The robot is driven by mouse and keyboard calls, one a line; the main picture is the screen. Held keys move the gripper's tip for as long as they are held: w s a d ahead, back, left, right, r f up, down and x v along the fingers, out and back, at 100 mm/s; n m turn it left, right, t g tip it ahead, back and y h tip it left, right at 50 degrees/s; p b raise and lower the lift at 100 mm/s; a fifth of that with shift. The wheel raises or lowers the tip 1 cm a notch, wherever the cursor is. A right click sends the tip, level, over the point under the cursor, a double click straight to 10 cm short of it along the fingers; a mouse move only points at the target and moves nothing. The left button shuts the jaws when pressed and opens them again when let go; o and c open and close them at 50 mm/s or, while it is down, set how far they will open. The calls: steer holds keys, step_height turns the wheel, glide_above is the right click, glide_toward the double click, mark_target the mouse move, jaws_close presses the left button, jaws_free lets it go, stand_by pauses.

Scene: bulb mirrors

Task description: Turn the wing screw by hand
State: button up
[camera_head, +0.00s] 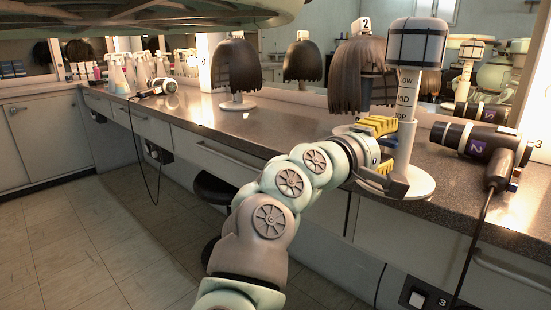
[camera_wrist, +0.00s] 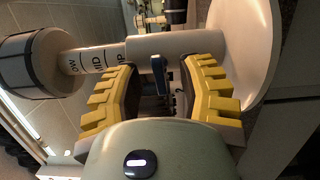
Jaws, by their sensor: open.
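A white stand (camera_head: 405,125) has a dark-banded drum head on its post and a round base. The post is marked LOW, MID and TOP. In the wrist view the stand (camera_wrist: 185,44) lies sideways across the picture. A small blue-grey wing screw (camera_wrist: 158,76) sticks out from the post's thicker lower sleeve. My gripper (camera_head: 383,147) is open beside the post. In the wrist view my gripper (camera_wrist: 160,92) has its yellow ridged fingers on either side of the wing screw, apart from it. In the head view the screw is not clearly visible behind the fingers.
The stand is on a dark speckled counter (camera_head: 285,125). A hair dryer (camera_head: 485,140) with a hanging cord lies to its right. Wig heads, one a dark bob (camera_head: 237,68), stand to the left. A mirror runs behind. The tiled floor (camera_head: 110,240) at left is clear.

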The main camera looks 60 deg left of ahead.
steer(key=shift+s+f+b, duration=0.15)
steer(key=shift+s+b, duration=0.45)
steer(key=shift+b, duration=0.1)
steer(key=s+b, duration=0.4)
steer(key=shift+s, duration=0.25)
steer(key=shift+s+d, duration=0.1)
steer(key=shift+s, duration=0.1)
steer(key=s, duration=1.2)
steer(key=shift+d, duration=0.25)
